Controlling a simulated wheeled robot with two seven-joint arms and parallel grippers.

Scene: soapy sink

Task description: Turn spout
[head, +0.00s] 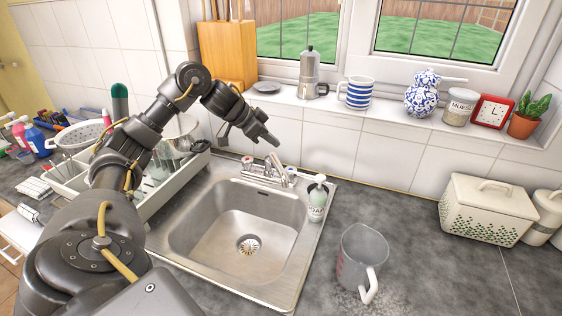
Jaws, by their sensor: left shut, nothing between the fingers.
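The tap with its metal spout (277,165) stands at the back rim of the steel sink (240,238). The spout slants up and toward the back left from the tap body. My left gripper (275,143) is shut and empty. Its tips point to the right and down, just above the upper end of the spout in the picture. I cannot tell whether they touch it. My right gripper is not in view.
A soap bottle (317,198) stands at the sink's right corner, with a measuring jug (361,262) on the counter. A dish rack (158,193) is left of the sink. The windowsill holds a moka pot (310,72) and a striped mug (357,92). The right counter has free room.

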